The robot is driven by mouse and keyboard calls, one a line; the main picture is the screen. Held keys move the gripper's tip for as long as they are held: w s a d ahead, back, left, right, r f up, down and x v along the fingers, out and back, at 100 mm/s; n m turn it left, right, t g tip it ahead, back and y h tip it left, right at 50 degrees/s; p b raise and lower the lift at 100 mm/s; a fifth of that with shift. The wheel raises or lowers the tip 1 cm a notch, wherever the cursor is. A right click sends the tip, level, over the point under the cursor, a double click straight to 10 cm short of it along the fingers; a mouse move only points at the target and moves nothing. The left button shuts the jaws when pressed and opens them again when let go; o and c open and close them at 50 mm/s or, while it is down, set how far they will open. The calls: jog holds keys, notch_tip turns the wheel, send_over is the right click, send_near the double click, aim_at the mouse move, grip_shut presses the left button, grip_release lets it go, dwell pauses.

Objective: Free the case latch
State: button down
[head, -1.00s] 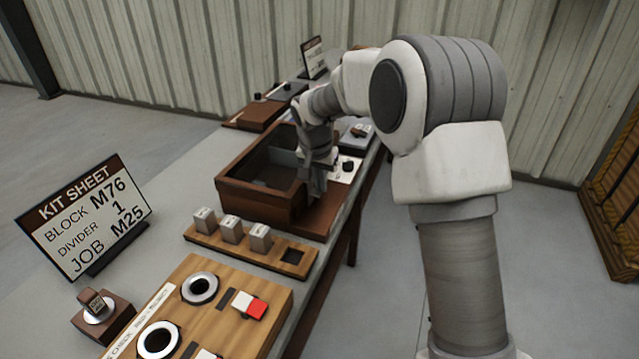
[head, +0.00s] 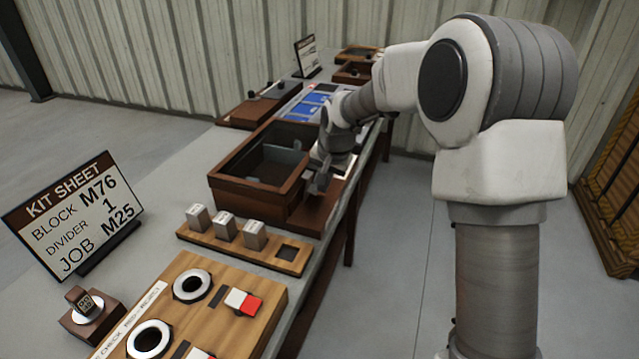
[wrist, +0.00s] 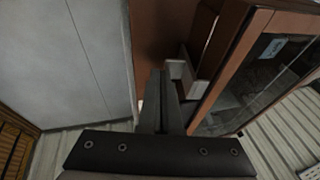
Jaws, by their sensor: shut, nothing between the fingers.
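In the head view my wrist and gripper hide the latch side.
A kit sheet sign (head: 72,212) reads block M76, divider 1, job M25. A wooden rack (head: 270,258) holds several grey blocks in front of the case. A check board (head: 200,310) lies nearer. Floor right of the bench is clear.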

jog(key=shift+s+d+f, duration=0.2)
jog(key=shift+d+f, duration=0.2)
jog(key=shift+f, duration=0.1)
jog(key=shift+s+d+f, duration=0.15)
jog(key=shift+d+f, duration=0.2)
jog(key=shift+f, duration=0.15)
jog(key=shift+a+r, duration=0.1)
jog(key=shift+w+a+r, duration=0.25)
jog(key=shift+a+r, duration=0.05)
jog(key=shift+a, duration=0.4)
jog(key=shift+r+p, duration=0.5)
jog(key=s+d+r+p, duration=0.1)
jog(key=s+d+r, duration=0.1)
jog(key=r, duration=0.3)
jog(key=s+d+r+p, duration=0.2)
jog(key=s+d+r, duration=0.1)
jog(key=r, duration=0.3)
jog(key=shift+d+p, duration=0.2)
jog(key=shift+p, duration=0.1)
jog(key=shift+r, duration=0.2)
